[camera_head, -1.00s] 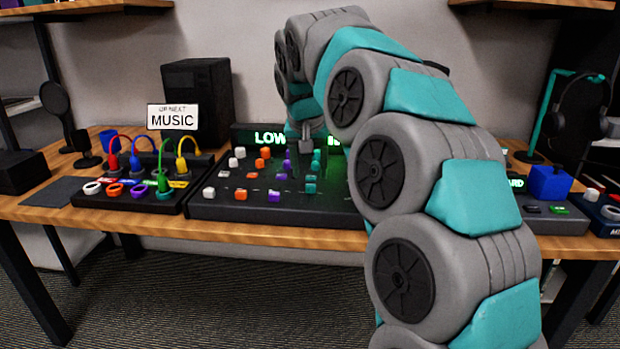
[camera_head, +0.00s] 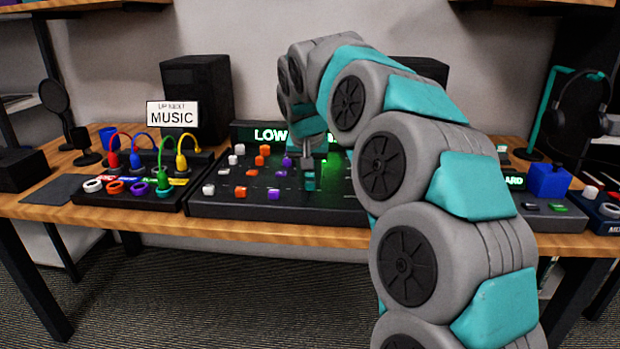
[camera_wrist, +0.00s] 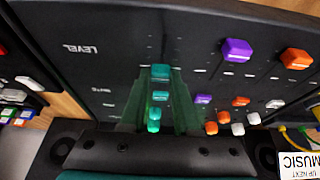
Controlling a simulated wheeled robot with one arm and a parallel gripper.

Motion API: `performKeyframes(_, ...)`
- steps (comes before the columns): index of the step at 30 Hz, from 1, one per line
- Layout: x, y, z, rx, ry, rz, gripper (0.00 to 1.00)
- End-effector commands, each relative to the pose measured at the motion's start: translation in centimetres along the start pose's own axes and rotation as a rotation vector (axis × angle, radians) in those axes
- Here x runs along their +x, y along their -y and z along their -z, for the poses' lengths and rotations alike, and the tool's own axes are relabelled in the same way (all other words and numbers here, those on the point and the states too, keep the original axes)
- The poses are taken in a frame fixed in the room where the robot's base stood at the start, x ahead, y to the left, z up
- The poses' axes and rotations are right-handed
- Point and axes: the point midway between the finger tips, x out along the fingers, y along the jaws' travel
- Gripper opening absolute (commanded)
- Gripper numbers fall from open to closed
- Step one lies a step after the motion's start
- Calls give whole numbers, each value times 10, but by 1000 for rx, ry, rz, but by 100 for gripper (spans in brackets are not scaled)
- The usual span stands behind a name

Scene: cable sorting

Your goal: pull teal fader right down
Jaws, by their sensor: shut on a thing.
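Several teal caps stand in a column on the black mixer panel (camera_head: 345,203). The teal fader cap (camera_wrist: 160,72) nearest the LEVEL lettering shows in the wrist view, with more teal caps below it in that picture. My gripper (camera_head: 308,162) points down onto this teal column in the head view and is shut on a teal fader. Its fingertips are small in the head view, and the exact contact is not clear. My arm hides the right part of the mixer and part of its lit sign.
White, orange and purple caps (camera_wrist: 237,50) stand beside the teal column. A cable board (camera_head: 130,193) with coloured plugs lies left of the mixer. A MUSIC sign (camera_head: 172,115) and a dark speaker (camera_head: 198,95) stand behind. A blue block (camera_head: 549,182) is at right.

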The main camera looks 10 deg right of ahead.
Motion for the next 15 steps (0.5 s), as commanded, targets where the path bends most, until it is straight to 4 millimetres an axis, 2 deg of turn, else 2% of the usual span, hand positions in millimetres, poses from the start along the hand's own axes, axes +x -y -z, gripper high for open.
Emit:
performKeyframes(1,0,0,0,0,0,0,8)
performKeyframes(3,0,0,0,0,0,0,0)
performKeyframes(11,0,0,-1,0,0,0,0)
performKeyframes(15,-2,0,-8,-1,-1,1,0)
